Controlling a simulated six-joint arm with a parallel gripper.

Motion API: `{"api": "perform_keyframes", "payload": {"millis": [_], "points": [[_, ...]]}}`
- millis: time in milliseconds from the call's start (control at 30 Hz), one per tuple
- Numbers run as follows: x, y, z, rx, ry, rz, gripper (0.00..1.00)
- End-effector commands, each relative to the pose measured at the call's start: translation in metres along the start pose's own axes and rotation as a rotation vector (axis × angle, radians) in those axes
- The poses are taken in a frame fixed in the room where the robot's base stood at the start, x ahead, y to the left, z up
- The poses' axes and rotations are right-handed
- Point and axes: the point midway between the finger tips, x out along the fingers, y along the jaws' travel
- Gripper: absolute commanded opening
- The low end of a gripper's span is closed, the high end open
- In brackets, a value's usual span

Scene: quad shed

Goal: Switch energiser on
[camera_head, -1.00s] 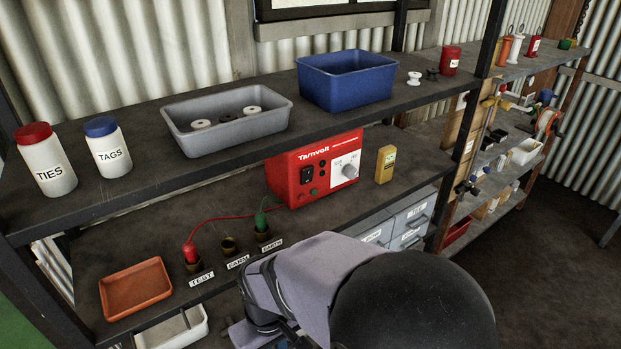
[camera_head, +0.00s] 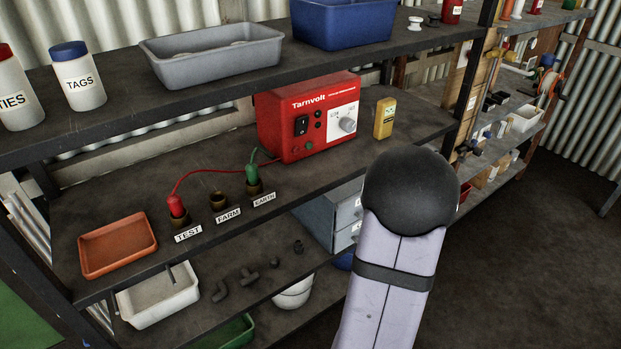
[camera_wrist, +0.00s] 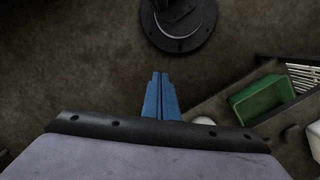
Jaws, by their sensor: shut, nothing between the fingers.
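The red Tarnvolt energiser (camera_head: 275,118) stands on the middle shelf in the head view. Its front has a black rocker switch (camera_head: 301,125) at the left and a pale dial (camera_head: 347,124) at the right. I cannot tell the switch's position. A red plug with a red lead (camera_head: 177,206) sits in the TEST socket, and a green plug (camera_head: 252,173) sits in the EARTH socket. The FARM socket (camera_head: 218,201) is empty. My gripper shows in the wrist view as two blue fingers (camera_wrist: 161,82), shut and empty, above the floor and apart from the energiser. The head view does not show the fingers.
A yellow tester (camera_head: 385,118) stands right of the energiser. An orange tray (camera_head: 118,246) lies at the shelf's left. The upper shelf (camera_head: 118,116) overhangs behind. A green bin (camera_wrist: 262,99) is below right in the wrist view. The floor at right (camera_head: 520,270) is clear.

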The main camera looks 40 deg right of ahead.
Motion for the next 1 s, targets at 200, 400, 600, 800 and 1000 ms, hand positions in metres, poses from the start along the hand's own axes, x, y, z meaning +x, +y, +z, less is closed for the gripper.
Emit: {"api": "perform_keyframes", "payload": {"millis": [200, 400, 600, 800, 1000], "points": [[0.027, 0.059, -0.097, -0.018, 0.311, 0.064, 0.0], [0.0, 0.067, -0.182, -0.115, 0.629, 0.075, 0.0], [-0.059, 0.041, -0.25, -0.241, 0.956, 0.023, 0.0], [-0.138, 0.0, -0.286, -0.368, 1.273, -0.088, 0.0], [-0.212, -0.046, -0.284, -0.488, 1.543, -0.269, 0.0]]}}
